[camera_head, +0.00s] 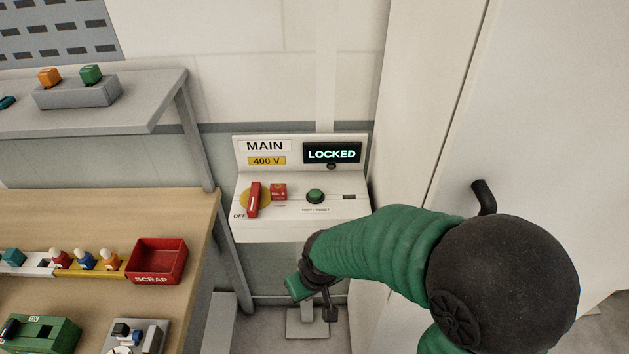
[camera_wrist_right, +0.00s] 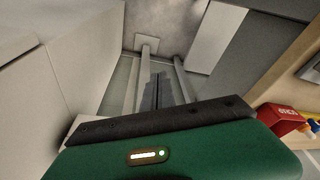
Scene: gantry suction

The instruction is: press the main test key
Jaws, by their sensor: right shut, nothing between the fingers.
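The main panel (camera_head: 245,222) is a white sloped box on a stand, labelled MAIN and 400 V. Its green round key (camera_head: 316,195) sits mid-panel above a small label that seems to read TEST / RESET. The display (camera_head: 332,153) reads LOCKED. A red lever (camera_head: 253,199) on a yellow disc is at the left, near the word OFF, with a red tag block (camera_head: 279,191) beside it. My right gripper (camera_head: 330,312) is shut and empty, below the panel's front edge and apart from the key. Its fingers also show in the right wrist view (camera_wrist_right: 158,92). My left gripper is not in view.
A wooden bench (camera_head: 195,225) at the left holds a red SCRAP bin (camera_head: 158,262) and several coloured pegs. A grey shelf (camera_head: 150,115) is above it. A tall white cabinet with a dark handle (camera_head: 484,197) stands close on the right. The space above the panel top is clear.

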